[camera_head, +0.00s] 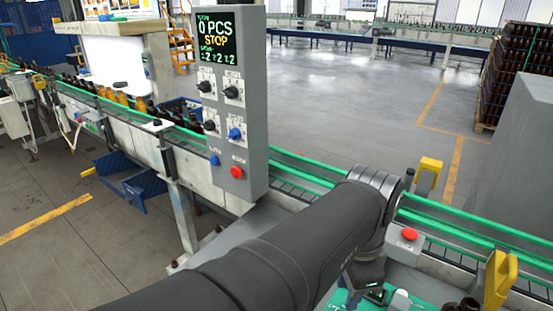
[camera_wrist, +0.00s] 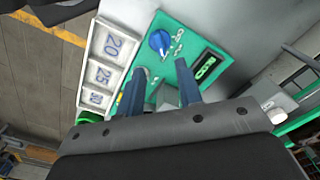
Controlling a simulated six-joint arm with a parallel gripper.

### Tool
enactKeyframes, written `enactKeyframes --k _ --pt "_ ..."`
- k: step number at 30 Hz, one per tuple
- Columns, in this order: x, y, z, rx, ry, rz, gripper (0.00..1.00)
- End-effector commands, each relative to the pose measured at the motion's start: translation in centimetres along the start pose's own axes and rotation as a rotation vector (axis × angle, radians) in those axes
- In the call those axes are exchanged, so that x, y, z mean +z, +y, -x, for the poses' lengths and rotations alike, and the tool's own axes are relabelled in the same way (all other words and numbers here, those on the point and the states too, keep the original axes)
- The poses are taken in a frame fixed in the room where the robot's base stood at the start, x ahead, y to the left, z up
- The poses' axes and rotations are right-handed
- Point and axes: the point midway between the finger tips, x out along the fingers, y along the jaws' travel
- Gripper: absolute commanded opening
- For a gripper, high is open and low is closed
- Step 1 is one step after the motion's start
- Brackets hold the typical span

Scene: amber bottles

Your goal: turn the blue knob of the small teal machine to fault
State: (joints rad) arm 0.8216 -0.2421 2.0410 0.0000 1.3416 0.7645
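The small teal machine (camera_wrist: 181,47) shows in the wrist view as a tilted teal panel. Its blue knob (camera_wrist: 159,41) sits near the panel's upper left, with a light mark on its face. The small labels around it are too small to read. A dark display with green digits (camera_wrist: 206,68) is to the right of the knob. My gripper (camera_wrist: 161,80) is open, its two dark blue fingers apart and below the knob in the picture, not touching it. In the head view the teal machine (camera_head: 375,297) is at the bottom edge, largely hidden by my arm.
A white tray with cards marked 20 and 25 (camera_wrist: 100,72) lies left of the machine. A grey control post (camera_head: 227,100) with knobs, including another blue one, stands beside the green-railed conveyor. A red button box (camera_head: 407,240) and yellow brackets (camera_head: 499,280) are at the right.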

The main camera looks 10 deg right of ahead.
Motion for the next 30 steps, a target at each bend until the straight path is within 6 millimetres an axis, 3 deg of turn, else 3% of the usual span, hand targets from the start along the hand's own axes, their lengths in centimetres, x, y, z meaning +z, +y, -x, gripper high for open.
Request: enactKeyframes --k 6,12,18,30 --pt "-0.1 -0.1 5.3 -0.003 0.003 0.0 0.33" --pt "0.0 0.0 8.5 -0.002 0.002 0.0 0.33" --pt "0.0 0.0 9.6 -0.001 0.0 0.0 0.33" --pt "0.0 0.0 9.2 0.001 -0.001 0.0 0.33"
